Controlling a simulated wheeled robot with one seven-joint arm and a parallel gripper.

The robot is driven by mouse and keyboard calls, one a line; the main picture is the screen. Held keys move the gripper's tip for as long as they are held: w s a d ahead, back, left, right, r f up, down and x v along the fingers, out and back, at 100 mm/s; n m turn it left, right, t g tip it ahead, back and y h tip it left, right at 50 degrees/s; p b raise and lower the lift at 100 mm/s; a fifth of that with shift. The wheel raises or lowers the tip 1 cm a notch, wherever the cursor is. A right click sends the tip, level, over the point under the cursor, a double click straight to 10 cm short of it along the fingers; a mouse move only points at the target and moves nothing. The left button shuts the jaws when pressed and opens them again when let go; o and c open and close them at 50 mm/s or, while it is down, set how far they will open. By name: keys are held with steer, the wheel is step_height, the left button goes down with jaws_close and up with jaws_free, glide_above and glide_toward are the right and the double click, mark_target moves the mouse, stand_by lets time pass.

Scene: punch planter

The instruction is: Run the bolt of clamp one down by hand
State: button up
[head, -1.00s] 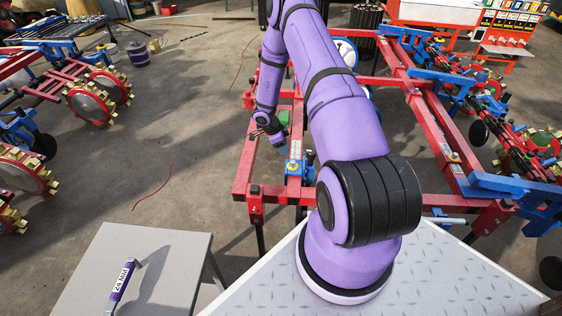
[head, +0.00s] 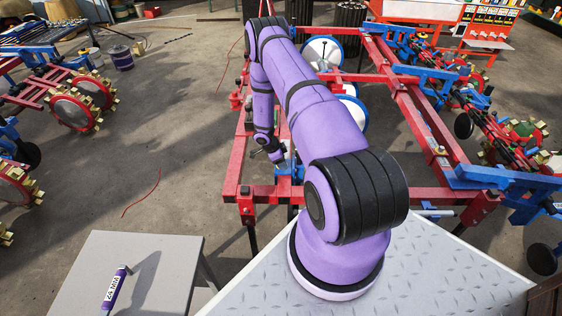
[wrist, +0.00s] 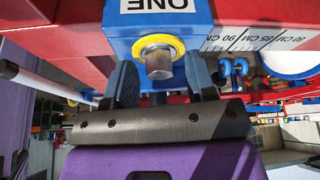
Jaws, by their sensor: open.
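Clamp one is a blue block (wrist: 205,18) with an upside-down label reading ONE in the wrist view. Its bolt (wrist: 158,66) has a grey hex head and sits in a yellow washer ring (wrist: 148,44). My gripper (wrist: 160,76) is open, with one dark blue finger on each side of the bolt head and a visible gap at both sides. I cannot tell how deep the fingers reach along the head. In the head view my gripper (head: 275,153) is low at the blue clamp (head: 290,170) on the red frame, partly hiding it.
A ruler strip (wrist: 265,38) runs along the red beam beside the clamp. A pale rod (wrist: 30,78) shows left of the gripper. Open floor lies left of the frame.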

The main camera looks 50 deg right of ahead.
steer(key=c, duration=0.9)
steer(key=shift+m, duration=0.3)
steer(key=m+y, duration=0.1)
steer(key=m, duration=0.2)
steer(key=shift+d+g, duration=0.15)
steer(key=shift+g, duration=0.25)
steer(key=m, duration=0.2)
steer(key=m+y, duration=0.1)
steer(key=m, duration=0.1)
steer(key=shift+g+y, duration=0.3)
steer(key=m+y, duration=0.1)
steer(key=m, duration=0.2)
steer(key=shift+d+m, duration=0.1)
steer(key=shift+m, duration=0.2)
steer(key=shift+m+y, duration=0.9)
steer(key=shift+m, duration=1.1)
